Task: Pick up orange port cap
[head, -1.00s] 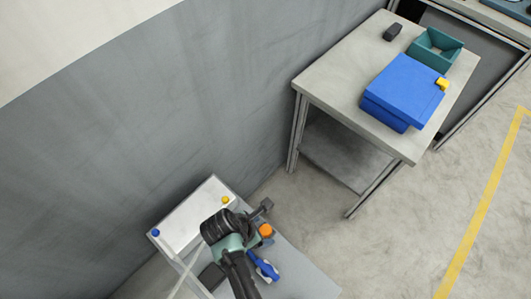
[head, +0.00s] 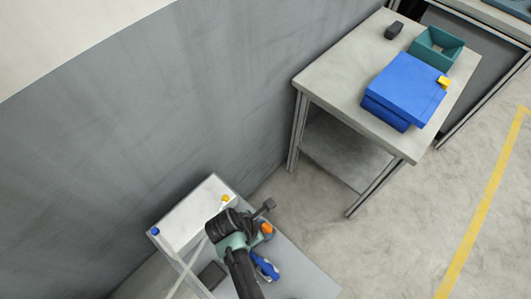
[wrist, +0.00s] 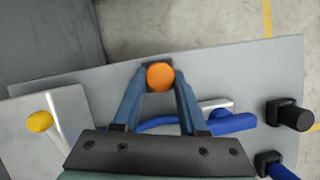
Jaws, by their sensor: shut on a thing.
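The orange port cap (wrist: 160,76) is round and sits between the two fingertips of my gripper (wrist: 158,84) in the wrist view. My gripper is shut on it. In the head view the orange cap (head: 267,228) shows just right of my gripper, above the grey table top (head: 303,272). The fingers are largely hidden by my wrist in the head view. I cannot tell whether the cap is clear of the surface below it.
A yellow knob (wrist: 40,121) is on a white box (head: 188,225), with a blue knob (head: 155,231) at its corner. Dark cylinders (wrist: 295,116) stand farther right. A bench (head: 345,90) carries a blue case (head: 405,85).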

